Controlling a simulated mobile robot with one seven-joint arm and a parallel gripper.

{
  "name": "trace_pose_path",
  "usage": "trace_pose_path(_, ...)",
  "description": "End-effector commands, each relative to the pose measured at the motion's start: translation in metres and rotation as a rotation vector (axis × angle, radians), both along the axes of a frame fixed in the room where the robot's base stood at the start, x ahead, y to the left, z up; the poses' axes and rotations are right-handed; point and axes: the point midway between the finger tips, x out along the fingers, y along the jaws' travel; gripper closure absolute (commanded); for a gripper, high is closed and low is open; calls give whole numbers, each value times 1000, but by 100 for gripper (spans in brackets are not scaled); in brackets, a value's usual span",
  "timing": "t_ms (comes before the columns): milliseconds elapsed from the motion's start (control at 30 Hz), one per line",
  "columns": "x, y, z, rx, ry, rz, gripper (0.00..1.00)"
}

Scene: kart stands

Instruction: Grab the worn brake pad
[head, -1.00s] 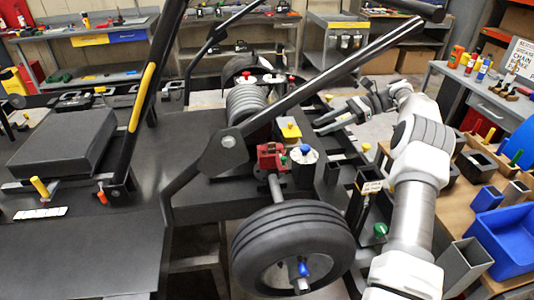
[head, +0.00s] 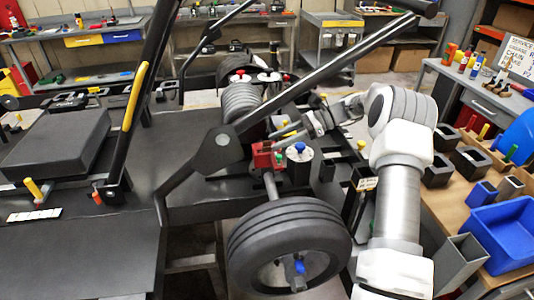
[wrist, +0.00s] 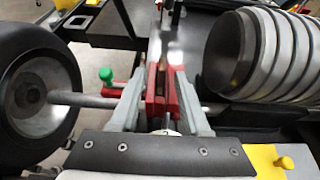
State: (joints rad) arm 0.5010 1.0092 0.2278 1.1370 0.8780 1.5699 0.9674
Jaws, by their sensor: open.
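The red brake caliper (head: 264,156) stands on the axle behind the front wheel. It also shows in the wrist view (wrist: 157,106), with thin dark and brownish plates (wrist: 162,80) upright in its slot. One of these looks like the brake pad, but I cannot tell which is worn. My gripper (head: 280,137) reaches in from the right, just above the caliper. In the wrist view my gripper (wrist: 161,82) is open, with one finger on each side of the caliper and its plates. Whether the fingers touch them is unclear.
The kart wheel (head: 288,245) and its axle lie in front of the caliper. A white-topped canister (head: 300,160) with a blue knob stands close to its right. A long black bar (head: 325,75) slants above. A ribbed grey cylinder (wrist: 262,55) is right of my fingers.

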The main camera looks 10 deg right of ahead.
Motion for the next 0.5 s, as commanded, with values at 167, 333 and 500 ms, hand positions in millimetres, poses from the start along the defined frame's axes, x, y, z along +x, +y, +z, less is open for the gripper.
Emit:
trace_pose_path(167, 2, 28, -7, 2, 2, 2, 54)
trace_pose_path(333, 2, 37, -12, 0, 0, 1, 54)
trace_pose_path(500, 2, 37, -12, 0, -1, 1, 54)
